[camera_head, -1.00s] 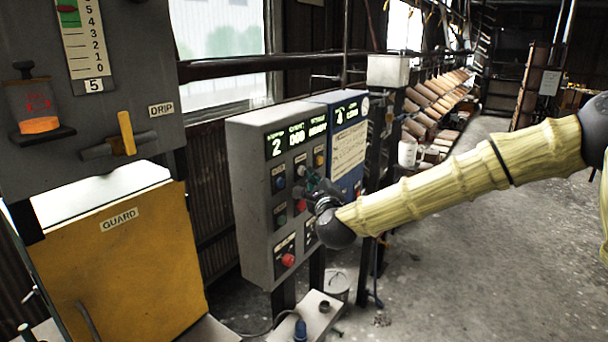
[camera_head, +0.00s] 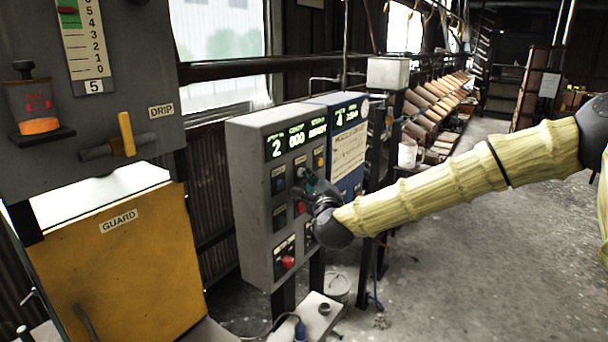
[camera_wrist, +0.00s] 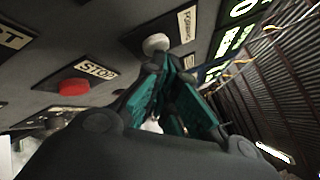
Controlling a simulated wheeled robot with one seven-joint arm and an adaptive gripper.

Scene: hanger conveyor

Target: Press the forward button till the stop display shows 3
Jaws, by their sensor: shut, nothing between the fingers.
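The grey control box (camera_head: 248,200) stands left of my arm in the head view. My gripper (camera_head: 306,176) is shut and empty in front of the box's upper buttons. In the wrist view its fingertips (camera_wrist: 160,62) are right at the white button and overlap its lower edge. I cannot tell whether they touch or press it.
A yellow guard (camera_head: 120,260) stands at left. The floor on the right is clear.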

